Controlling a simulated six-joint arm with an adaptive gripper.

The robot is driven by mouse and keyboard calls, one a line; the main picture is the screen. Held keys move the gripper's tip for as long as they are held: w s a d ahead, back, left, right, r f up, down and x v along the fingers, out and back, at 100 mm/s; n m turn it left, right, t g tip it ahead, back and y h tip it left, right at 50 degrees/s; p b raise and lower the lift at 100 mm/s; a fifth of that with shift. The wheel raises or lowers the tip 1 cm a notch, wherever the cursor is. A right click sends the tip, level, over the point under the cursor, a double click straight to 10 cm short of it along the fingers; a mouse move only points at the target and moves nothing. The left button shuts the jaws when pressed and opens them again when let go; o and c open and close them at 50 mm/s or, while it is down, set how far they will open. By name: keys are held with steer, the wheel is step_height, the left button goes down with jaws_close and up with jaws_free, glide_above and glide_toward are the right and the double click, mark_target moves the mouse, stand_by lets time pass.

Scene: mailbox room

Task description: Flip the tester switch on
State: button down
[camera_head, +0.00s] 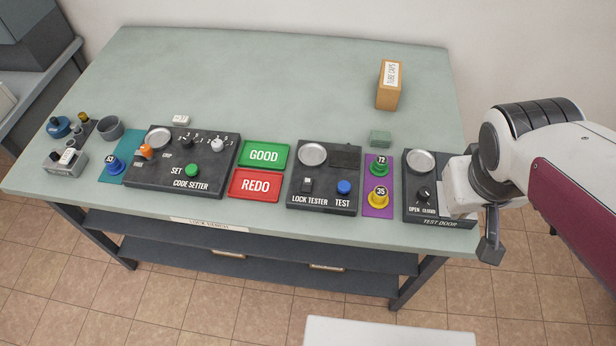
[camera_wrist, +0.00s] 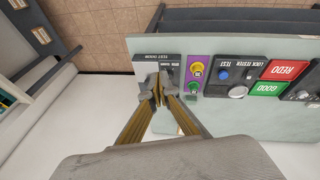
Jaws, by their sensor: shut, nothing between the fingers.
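The lock tester (camera_head: 324,203) is a dark box at the right of the bench's middle. It has a round metal disc, a small dark-and-light switch (camera_head: 307,185) at its lower left, and a blue button (camera_head: 344,187). I cannot tell which way the switch is set. In the wrist view the tester (camera_wrist: 238,66) appears at the right. My gripper (camera_head: 490,250) is well to the right of the tester, at the test door panel's right end. In the wrist view my gripper (camera_wrist: 160,92) is shut and empty, in front of that panel.
The test door panel (camera_head: 412,206) has an open/closed knob. A purple mat (camera_head: 371,205) with green and yellow numbered pieces lies between it and the tester. Red REDO (camera_head: 255,186) and green GOOD (camera_head: 264,154) trays are left of the tester. The bench's back is mostly clear.

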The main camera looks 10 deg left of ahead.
steer(key=w+f+n+t+h, duration=0.1)
steer(key=w+f+n+t, duration=0.15)
steer(key=w, duration=0.95)
steer(key=w+a+f+n+t+y, duration=0.1)
steer(key=w+a+f+n+y, duration=0.3)
steer(key=w+a, duration=0.45)
steer(key=n+g+y, duration=0.4)
steer(key=g+y, duration=0.1)
steer(key=y, duration=0.3)
glide_above(310, 184)
steer(key=s, duration=0.3)
step_height(310, 184, down, 2)
steer(key=shift+f+m, duration=0.1)
steer(key=shift+m, duration=0.25)
steer(key=shift+w+f, duration=0.15)
steer(key=shift+w+f, duration=0.45)
steer(key=shift+f, duration=0.9)
steer(key=shift+w+f, duration=0.4)
steer(key=shift+f, duration=0.95)
steer(key=shift+w+f, duration=0.45)
steer(key=shift+f, duration=0.9)
